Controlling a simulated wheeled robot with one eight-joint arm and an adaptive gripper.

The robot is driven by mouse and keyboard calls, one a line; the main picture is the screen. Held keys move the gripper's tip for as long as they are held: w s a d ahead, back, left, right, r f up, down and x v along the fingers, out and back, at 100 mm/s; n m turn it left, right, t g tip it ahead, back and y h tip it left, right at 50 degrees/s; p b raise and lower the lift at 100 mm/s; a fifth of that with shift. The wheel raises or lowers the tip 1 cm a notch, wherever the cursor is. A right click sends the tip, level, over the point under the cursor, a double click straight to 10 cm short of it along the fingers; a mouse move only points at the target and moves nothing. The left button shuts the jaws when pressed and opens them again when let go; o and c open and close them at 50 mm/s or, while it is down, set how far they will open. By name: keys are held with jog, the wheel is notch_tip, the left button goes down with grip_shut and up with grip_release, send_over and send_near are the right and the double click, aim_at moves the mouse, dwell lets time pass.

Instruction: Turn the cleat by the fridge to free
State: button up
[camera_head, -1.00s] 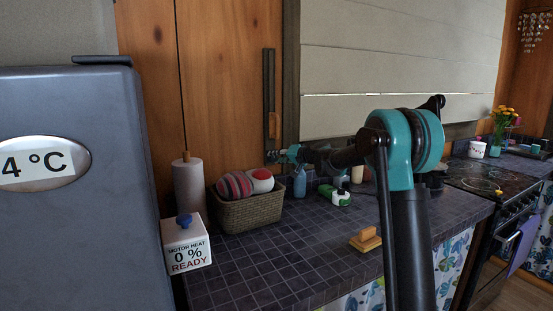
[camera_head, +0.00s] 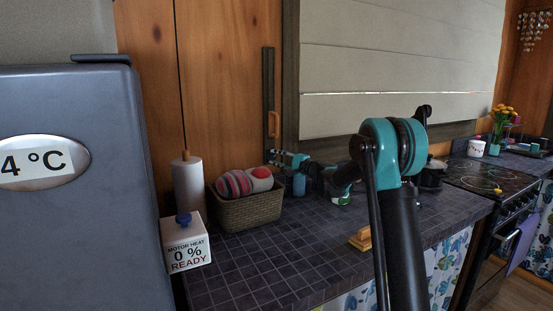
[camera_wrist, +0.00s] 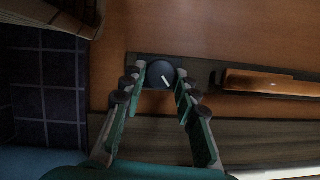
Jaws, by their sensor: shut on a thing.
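A dark upright strip (camera_head: 268,80) is on the timber wall just right of the fridge (camera_head: 75,190). It bears an orange-brown wooden bar (camera_head: 272,124), which also shows in the wrist view (camera_wrist: 267,83). Near the strip's end is a round dark knob (camera_wrist: 161,74) with a short white mark slanting across its face. I cannot tell whether the knob or the bar is the cleat. My gripper (camera_wrist: 160,80) is shut on the knob, one finger on each side. In the head view my gripper (camera_head: 273,157) is small, at the strip's lower end.
Below are a tiled counter (camera_head: 270,260), a basket (camera_head: 247,213) with striped balls, a paper roll (camera_head: 188,185) and a white box (camera_head: 187,245) reading "MOTOR HEAT 0 % READY". A blue bottle (camera_head: 299,184) stands near my wrist. Pale blinds (camera_head: 400,65) hang right of the strip.

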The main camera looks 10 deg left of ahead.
jog(key=m, duration=0.2)
jog(key=m+t, duration=0.1)
jog(key=shift+f+m+y, duration=0.25)
jog(key=shift+m+y, duration=0.15)
jog(key=shift+s+f+m+t, duration=0.1)
jog(key=shift+m+t, duration=0.8)
jog(key=shift+m, duration=1.3)
jog(key=shift+a+m, duration=0.1)
jog(key=shift+m, duration=0.2)
jog(key=o, duration=1.2)
jog(key=shift+c, duration=0.2)
jog(key=v, duration=0.7)
jog(key=shift+s+f, duration=0.15)
jog(key=shift+s, duration=0.05)
